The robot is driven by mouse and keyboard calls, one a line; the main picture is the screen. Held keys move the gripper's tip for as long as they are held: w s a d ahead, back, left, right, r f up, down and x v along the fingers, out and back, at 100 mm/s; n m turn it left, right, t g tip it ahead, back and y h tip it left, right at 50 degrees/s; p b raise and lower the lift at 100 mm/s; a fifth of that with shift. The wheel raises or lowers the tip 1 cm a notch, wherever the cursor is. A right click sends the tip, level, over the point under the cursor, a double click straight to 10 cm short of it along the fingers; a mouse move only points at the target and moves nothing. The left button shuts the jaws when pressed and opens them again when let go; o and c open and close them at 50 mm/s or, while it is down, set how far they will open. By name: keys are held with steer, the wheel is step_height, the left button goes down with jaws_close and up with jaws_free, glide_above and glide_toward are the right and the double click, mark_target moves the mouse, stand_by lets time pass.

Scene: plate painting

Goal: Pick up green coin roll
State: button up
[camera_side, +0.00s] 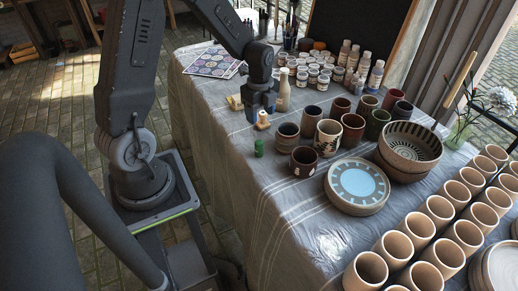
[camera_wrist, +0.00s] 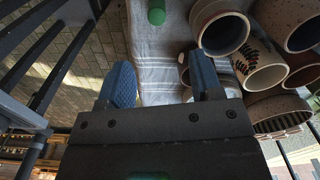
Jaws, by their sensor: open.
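The green coin roll (camera_side: 259,148) is a small green cylinder standing upright near the left edge of the cloth-covered table. It also shows at the top of the wrist view (camera_wrist: 156,12), cut off by the frame edge. My gripper (camera_side: 258,113) is above the table, behind and apart from the roll in the side view.
A small pale wooden piece (camera_side: 263,120) stands by my gripper, and a beige bottle (camera_side: 283,92) is behind it. Several painted cups, such as a dark red one (camera_side: 303,163), stand to the right. A blue-centred plate (camera_side: 357,184) is nearer. The table's left edge (camera_side: 222,118) is close.

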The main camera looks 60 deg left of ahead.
mark_target(259, 142)
step_height(259, 142, down, 9)
steer(key=shift+a+r, duration=0.1)
steer(key=shift+a, duration=0.05)
steer(key=shift+s+f, duration=0.2)
steer(key=shift+f, duration=2.65)
steer(key=shift+c, duration=0.2)
steer(key=c, duration=1)
